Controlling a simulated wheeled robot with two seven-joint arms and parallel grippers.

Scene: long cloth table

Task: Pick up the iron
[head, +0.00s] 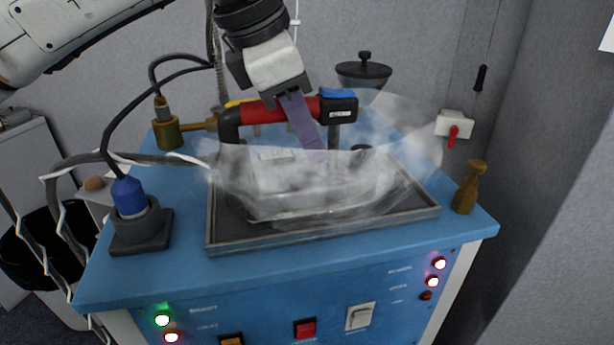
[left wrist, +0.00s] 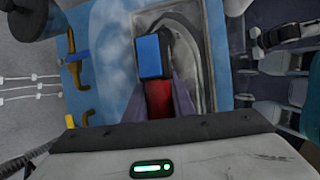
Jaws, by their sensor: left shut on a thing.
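The iron (head: 272,111) has a red and black handle with a blue-topped end, and its body rests in or just above a dark metal tray (head: 330,228) on a blue machine. White steam hides much of the iron's lower body. My left gripper (head: 305,120) comes down from above, with its purple fingers around the red part of the handle. In the left wrist view my left gripper (left wrist: 172,98) is shut on the red handle, and the iron's blue end (left wrist: 149,56) shows just past the fingers. My right gripper is not in view.
A blue plug fitting (head: 130,198) with a black cable stands at the left. A brass fitting (head: 467,188) stands at the right edge of the blue top. A black-lidded funnel (head: 363,75) is behind. A grey wall is close on the right.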

